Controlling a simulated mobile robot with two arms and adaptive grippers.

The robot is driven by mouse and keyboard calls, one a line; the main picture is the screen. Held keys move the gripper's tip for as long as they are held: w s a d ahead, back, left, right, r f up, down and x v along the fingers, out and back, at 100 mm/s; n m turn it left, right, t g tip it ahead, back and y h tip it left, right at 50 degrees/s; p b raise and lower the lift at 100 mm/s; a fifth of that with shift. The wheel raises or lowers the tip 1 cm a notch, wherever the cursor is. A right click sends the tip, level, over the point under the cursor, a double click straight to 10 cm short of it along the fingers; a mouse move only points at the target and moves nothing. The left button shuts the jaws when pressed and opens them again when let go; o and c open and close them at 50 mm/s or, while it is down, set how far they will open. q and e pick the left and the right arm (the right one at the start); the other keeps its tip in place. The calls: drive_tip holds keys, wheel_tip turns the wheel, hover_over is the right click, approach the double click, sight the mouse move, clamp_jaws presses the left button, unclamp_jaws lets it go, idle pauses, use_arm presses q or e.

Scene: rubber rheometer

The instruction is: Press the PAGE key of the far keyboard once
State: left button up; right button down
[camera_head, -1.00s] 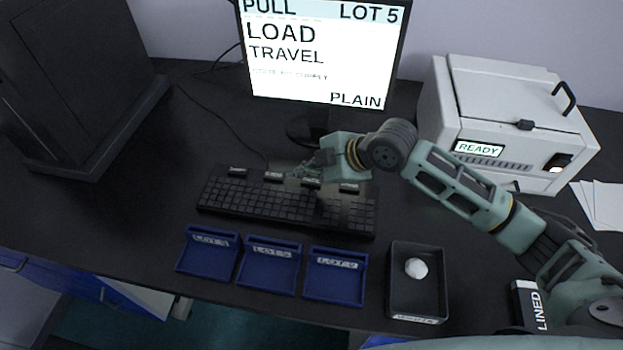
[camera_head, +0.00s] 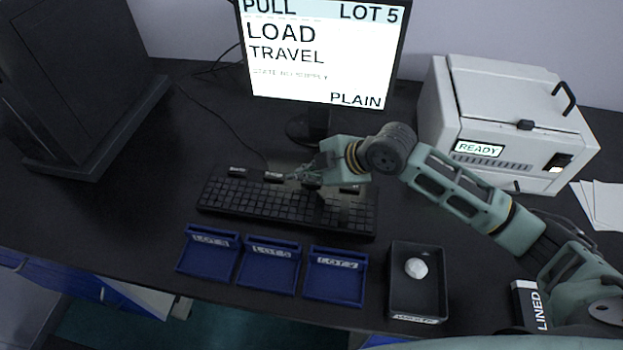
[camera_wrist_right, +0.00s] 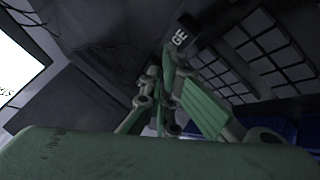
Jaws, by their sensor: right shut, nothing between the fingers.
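The far keyboard (camera_head: 255,203) lies on the dark desk below the monitor, with a row of raised labelled keys along its back edge; their labels are too small to read in the head view. My right gripper (camera_head: 293,177) is shut and empty, low over that row, right of the second key (camera_head: 273,176) from the left and partly covering the third. In the right wrist view, the shut fingertips (camera_wrist_right: 170,62) are close to a dark key (camera_wrist_right: 181,38) whose visible letters read "GE"; its rest is hidden. I cannot tell whether they touch. My left gripper is not in view.
The monitor (camera_head: 320,55) stands behind the keyboard. Blue lot trays (camera_head: 270,270) and a black tray (camera_head: 400,300) with a white lump sit in front. A white machine (camera_head: 500,110) reading READY is at the right.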

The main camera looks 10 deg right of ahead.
drive_tip(key=shift+f, duration=0.45)
idle(0.6)
drive_tip(key=shift+r+p, duration=0.85)
drive_tip(key=shift+r, duration=0.1)
wheel_tip(320, 180, up, 5)
drive_tip(key=p, duration=0.5)
idle(0.5)
